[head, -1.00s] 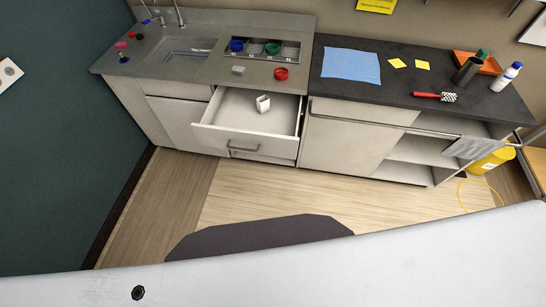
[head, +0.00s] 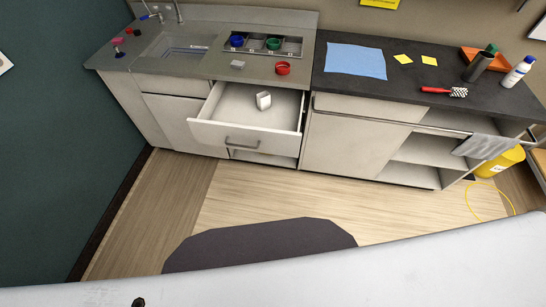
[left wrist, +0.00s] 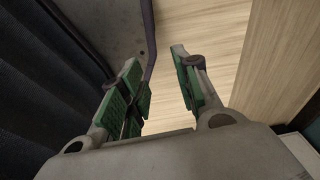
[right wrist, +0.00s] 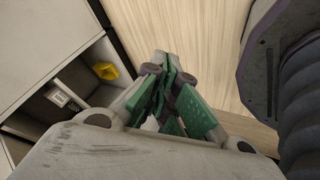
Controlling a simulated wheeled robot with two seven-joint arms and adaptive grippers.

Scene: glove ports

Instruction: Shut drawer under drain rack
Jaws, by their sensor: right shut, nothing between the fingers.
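The drawer (head: 207,132) under the drain rack (head: 292,47) is pulled out from the grey counter, with a bar handle (head: 242,144) on its front. A small white cup-like item (head: 263,100) lies inside it. The rack holds a blue and a green round item. Neither gripper shows in the head view. In the left wrist view my left gripper (left wrist: 158,85) is open and empty above the floor. In the right wrist view my right gripper (right wrist: 168,72) is shut and empty, with floor beyond it and open shelving to its left.
A dark worktop (head: 400,92) with a blue cloth (head: 356,60), a red-handled brush (head: 445,91) and a white bottle (head: 517,72) is to the right. A dark mat (head: 260,245) lies on the floor before the drawer. Floor between mat and drawer is clear.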

